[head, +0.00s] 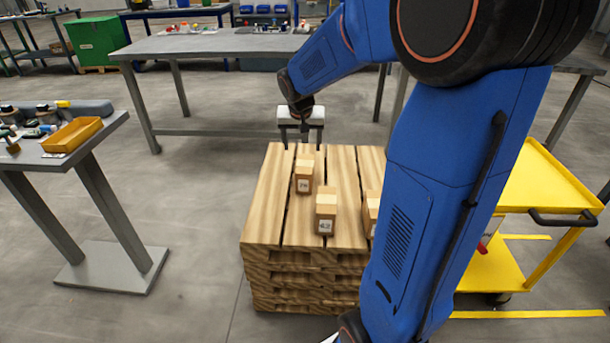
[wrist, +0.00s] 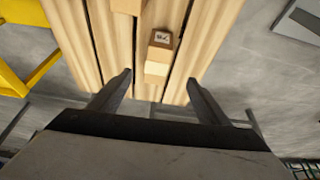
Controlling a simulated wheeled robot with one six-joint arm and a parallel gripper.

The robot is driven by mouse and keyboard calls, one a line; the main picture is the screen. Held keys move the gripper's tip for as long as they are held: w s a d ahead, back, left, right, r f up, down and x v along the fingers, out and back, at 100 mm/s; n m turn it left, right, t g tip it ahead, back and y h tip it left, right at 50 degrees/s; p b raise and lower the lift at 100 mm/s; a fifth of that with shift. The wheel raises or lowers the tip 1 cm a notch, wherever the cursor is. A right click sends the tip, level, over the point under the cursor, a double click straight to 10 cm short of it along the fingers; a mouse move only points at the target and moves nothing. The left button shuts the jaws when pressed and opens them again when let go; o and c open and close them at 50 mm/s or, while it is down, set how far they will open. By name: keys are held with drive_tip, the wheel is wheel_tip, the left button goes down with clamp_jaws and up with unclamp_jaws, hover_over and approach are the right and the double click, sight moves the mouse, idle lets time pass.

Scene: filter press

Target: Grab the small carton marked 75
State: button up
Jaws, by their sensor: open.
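A small carton (head: 304,172) stands on the pallet stack (head: 268,222); its label starts with 7, but the second digit is too blurred to be sure. It also shows in the wrist view (wrist: 157,69), just beyond and between the fingertips. A second carton (head: 325,208), marked 42, stands nearer on the stack. A third carton (head: 371,212) is partly hidden behind my arm, its label unreadable. My gripper (head: 301,143) is open and empty at the far edge of the stack, apart from the first carton; both fingers show in the wrist view (wrist: 158,88).
A grey table (head: 210,46) stands behind the stack. A side table (head: 80,140) with a yellow tray (head: 72,134) is at left. A yellow cart (head: 545,185) is at right.

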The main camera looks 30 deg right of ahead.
sight(304, 163)
drive_tip(key=shift+m, duration=0.4)
drive_tip(key=w+x, duration=0.1)
drive_tip(key=x, duration=0.4)
drive_tip(key=d+r+x, duration=0.1)
drive_tip(key=x, duration=0.4)
drive_tip(key=w+x, duration=0.1)
drive_tip(key=x, duration=0.5)
drive_tip(key=shift+w+d+r, duration=0.15)
drive_tip(key=shift+w+d, duration=0.2)
drive_tip(key=shift+d, duration=0.05)
drive_tip(key=shift+s+x, duration=0.15)
drive_tip(key=shift+x, duration=1.2)
drive_tip(key=shift+s+x, duration=0.2)
drive_tip(key=shift+x, duration=1.15)
drive_tip(key=shift+d+f, duration=0.1)
drive_tip(key=shift+f, duration=0.25)
drive_tip(key=c, duration=1.5)
